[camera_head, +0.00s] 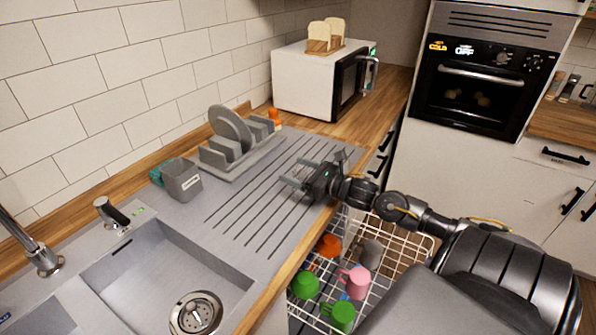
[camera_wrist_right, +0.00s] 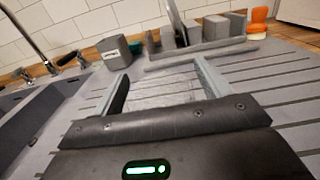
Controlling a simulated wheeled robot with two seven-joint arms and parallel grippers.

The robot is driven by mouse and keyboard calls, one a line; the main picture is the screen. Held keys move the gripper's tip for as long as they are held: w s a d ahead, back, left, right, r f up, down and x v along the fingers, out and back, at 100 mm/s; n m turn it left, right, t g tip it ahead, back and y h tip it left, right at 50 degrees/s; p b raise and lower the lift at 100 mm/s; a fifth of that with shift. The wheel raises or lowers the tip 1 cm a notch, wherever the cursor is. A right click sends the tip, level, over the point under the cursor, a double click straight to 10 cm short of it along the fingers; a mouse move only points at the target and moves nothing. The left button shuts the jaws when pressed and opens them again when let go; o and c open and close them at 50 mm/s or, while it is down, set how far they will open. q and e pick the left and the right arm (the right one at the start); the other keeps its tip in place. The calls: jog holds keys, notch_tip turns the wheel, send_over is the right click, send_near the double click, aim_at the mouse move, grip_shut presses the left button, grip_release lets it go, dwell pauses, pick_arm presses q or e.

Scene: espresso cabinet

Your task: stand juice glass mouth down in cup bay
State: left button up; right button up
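My right gripper (camera_head: 292,181) reaches in low over the ribbed drainboard (camera_head: 241,212), near the counter's front edge. In the right wrist view its two fingers (camera_wrist_right: 163,82) stand well apart. A faint clear shape, seemingly the juice glass (camera_wrist_right: 163,93), shows between them. It is so transparent that I cannot tell its pose or whether the fingers press on it. An open white wire dishwasher rack (camera_head: 410,237) lies below the counter edge. It holds orange (camera_head: 329,245), green (camera_head: 305,285), pink (camera_head: 354,281) and grey (camera_head: 370,254) cups. My left gripper is not in view.
A grey dish rack (camera_head: 236,155) with a plate stands behind the drainboard, with a grey caddy (camera_head: 182,180) beside it. The sink (camera_head: 165,277) is at the lower left. A microwave (camera_head: 310,84) stands at the back. My right arm passes over the dishwasher rack.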

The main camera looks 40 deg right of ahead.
jog(key=shift+o, duration=0.3)
jog(key=shift+s+f, duration=0.1)
jog(key=shift+s, duration=0.1)
jog(key=b+v, duration=0.1)
jog(key=v, duration=0.8)
jog(key=shift+b, duration=0.35)
jog(key=shift+s+d, duration=0.25)
jog(key=shift+s, duration=0.45)
